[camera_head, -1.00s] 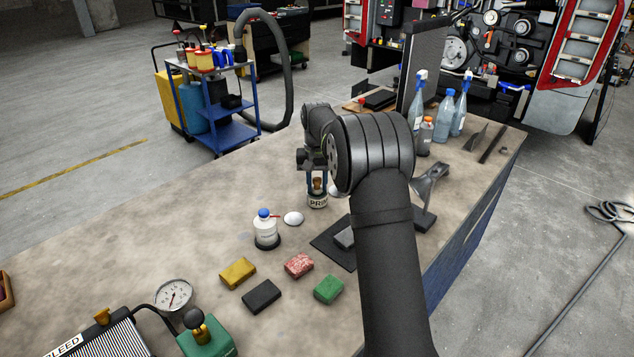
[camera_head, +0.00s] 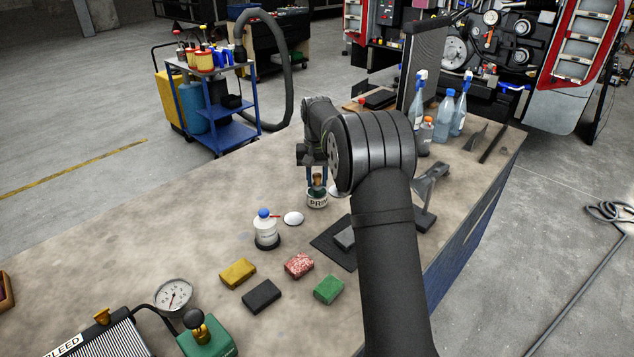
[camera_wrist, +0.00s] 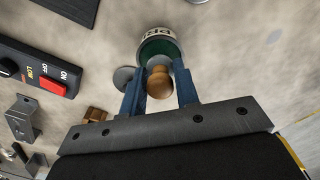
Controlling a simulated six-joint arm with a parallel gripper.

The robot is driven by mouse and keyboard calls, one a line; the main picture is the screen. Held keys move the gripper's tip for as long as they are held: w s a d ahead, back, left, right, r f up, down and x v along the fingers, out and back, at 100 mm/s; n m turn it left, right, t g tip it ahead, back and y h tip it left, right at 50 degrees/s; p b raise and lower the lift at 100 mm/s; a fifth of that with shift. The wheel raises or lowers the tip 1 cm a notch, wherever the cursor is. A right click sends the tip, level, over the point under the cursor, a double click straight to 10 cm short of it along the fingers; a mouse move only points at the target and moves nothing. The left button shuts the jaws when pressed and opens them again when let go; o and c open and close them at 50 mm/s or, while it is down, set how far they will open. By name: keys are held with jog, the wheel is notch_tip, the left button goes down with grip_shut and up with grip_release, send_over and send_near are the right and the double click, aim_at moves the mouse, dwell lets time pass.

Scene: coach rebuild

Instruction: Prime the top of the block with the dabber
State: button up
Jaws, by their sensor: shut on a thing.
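My gripper (camera_head: 317,178) is shut on the brown wooden knob of the dabber (camera_head: 318,181), just above the pot marked PRI… (camera_head: 317,201). In the wrist view my gripper (camera_wrist: 160,88) has its blue fingers on both sides of the dabber's knob (camera_wrist: 160,82). A dark green round part shows below the knob, at the mouth of the pot (camera_wrist: 157,33); I cannot tell whether it is clear of the rim. A grey block (camera_head: 345,238) lies on a black mat (camera_head: 326,243), partly hidden behind my arm.
Yellow, black, red and green blocks (camera_head: 328,289) lie in front. Spray bottles (camera_head: 459,112) stand at the back right.

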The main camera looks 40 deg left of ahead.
aim_at(317, 174)
jog(key=shift+r, duration=2.75)
jog(key=w+d+f+m, duration=0.1)
jog(key=w+d+m, duration=0.1)
jog(key=w+d, duration=0.9)
jog(key=w+d+f+m, duration=0.1)
jog(key=w+d, duration=0.7)
jog(key=d, duration=0.5)
jog(key=w+d+f+m, duration=0.1)
jog(key=d+f, duration=0.2)
jog(key=d, duration=0.5)
jog(key=w+d+f+m, duration=0.1)
jog(key=w+d+f, duration=0.15)
jog(key=d, duration=0.65)
jog(key=s+d+f+m, duration=0.2)
jog(key=s+d+f, duration=0.3)
jog(key=d+f, duration=0.3)
jog(key=s+d+f+m, duration=0.1)
jog(key=s+d+f, duration=0.5)
jog(key=d, duration=0.4)
jog(key=shift+m, duration=0.5)
jog(key=shift+s+a+f, duration=0.75)
jog(key=shift+s+a, duration=0.05)
jog(key=shift+s, duration=0.15)
jog(key=shift+s+a+f, duration=0.75)
jog(key=shift+s, duration=0.15)
